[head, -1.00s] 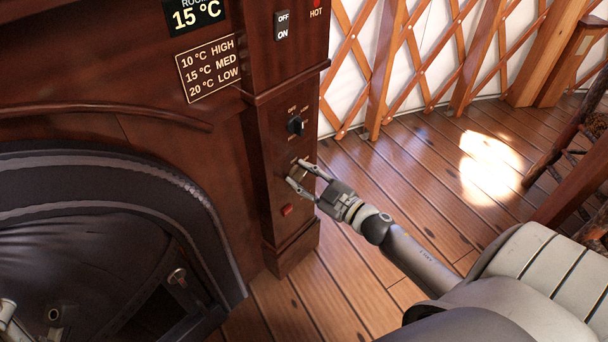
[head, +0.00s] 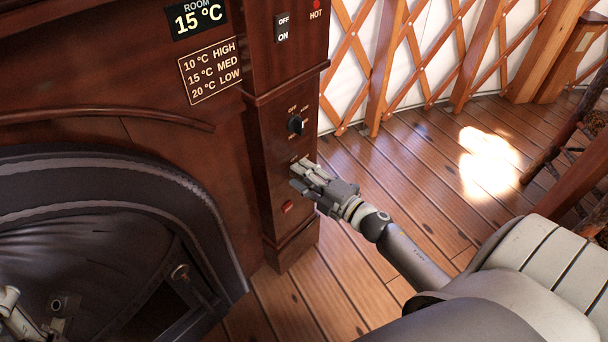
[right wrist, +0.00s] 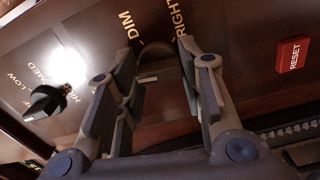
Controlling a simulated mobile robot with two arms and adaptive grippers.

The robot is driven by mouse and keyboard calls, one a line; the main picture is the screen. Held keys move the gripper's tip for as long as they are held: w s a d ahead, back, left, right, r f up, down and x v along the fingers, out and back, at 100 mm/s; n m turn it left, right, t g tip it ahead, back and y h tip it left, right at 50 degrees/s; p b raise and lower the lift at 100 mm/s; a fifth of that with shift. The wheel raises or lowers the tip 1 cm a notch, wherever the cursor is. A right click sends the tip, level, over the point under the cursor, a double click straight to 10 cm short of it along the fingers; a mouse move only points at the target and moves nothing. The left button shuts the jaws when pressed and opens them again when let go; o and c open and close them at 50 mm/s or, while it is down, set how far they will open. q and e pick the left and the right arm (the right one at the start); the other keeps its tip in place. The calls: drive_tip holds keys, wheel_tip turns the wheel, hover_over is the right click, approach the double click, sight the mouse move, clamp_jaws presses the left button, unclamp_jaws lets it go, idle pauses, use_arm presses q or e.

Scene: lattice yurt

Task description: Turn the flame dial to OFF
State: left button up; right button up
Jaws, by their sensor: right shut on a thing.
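The post to the right of the stove carries two dials. The upper one is a black dial (head: 295,125) with OFF above left; in the right wrist view this black dial (right wrist: 48,102) is by LOW, MED and HIGH. My right gripper (head: 301,172) is at the lower dial. In the right wrist view my right gripper (right wrist: 158,85) has its fingers closed either side of that dark rounded lower dial (right wrist: 155,72), between DIM and BRIGHT. The fingers partly hide it, so its setting is unclear. Part of my left gripper (head: 12,303) shows at the bottom left; its jaws are unclear.
A red RESET button (head: 287,207) sits below the gripped dial and also shows in the right wrist view (right wrist: 292,54). An OFF/ON switch (head: 282,28) is higher up. The black stove front (head: 110,200) is left. The wooden floor (head: 400,180) right of the post is clear.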

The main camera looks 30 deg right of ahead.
drive_tip(key=shift+n, duration=0.7)
drive_tip(key=shift+a+n, duration=0.1)
drive_tip(key=shift+n, duration=0.2)
drive_tip(key=o, duration=1)
drive_tip(key=shift+w, duration=0.1)
drive_tip(key=v, duration=1.2)
